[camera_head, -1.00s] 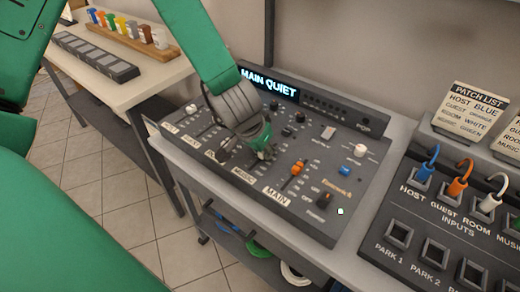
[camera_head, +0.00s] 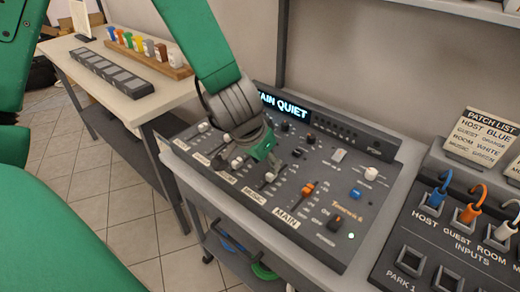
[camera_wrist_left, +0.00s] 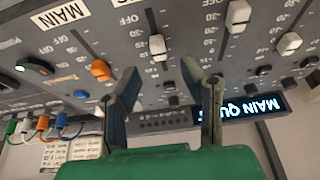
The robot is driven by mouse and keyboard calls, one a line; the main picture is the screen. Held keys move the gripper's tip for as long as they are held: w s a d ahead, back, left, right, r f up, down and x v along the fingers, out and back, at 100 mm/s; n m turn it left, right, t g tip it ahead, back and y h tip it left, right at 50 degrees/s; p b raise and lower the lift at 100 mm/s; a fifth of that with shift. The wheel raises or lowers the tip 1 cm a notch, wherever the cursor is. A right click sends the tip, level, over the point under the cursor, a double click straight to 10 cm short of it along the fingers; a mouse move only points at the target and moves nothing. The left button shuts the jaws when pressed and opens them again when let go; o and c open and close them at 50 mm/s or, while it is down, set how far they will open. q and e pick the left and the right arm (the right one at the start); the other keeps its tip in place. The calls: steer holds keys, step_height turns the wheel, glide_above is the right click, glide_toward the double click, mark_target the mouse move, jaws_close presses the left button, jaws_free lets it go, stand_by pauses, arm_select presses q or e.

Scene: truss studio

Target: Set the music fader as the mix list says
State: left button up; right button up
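The mixing desk (camera_head: 335,258) stands on a grey bench. The music fader (camera_head: 269,177) has a white cap in the slot above the MUSIC label (camera_head: 253,197); its cap also shows in the left wrist view (camera_wrist_left: 157,45). To its right is the orange main fader (camera_head: 307,189). My left gripper (camera_head: 265,150) hangs over the desk, just behind the music cap. In the left wrist view its fingers (camera_wrist_left: 171,88) are apart, with no cap held between them; the music cap is beyond the tips. The display (camera_head: 287,107) reads MAIN QUIET. No readable mix list shows. My right gripper is not seen.
Other white-capped faders (camera_head: 237,163) are left of the music fader. Knobs and buttons, one blue (camera_head: 356,193), crowd the desk's right. A patch panel (camera_head: 455,245) with plugs and a patch list (camera_head: 480,140) stands at right. A side table (camera_head: 132,107) is at left.

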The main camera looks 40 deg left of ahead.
arm_select(q)
steer(key=v, duration=0.5)
steer(key=shift+s+r, duration=0.1)
steer(key=shift+r, duration=0.2)
steer(key=shift+a, duration=0.15)
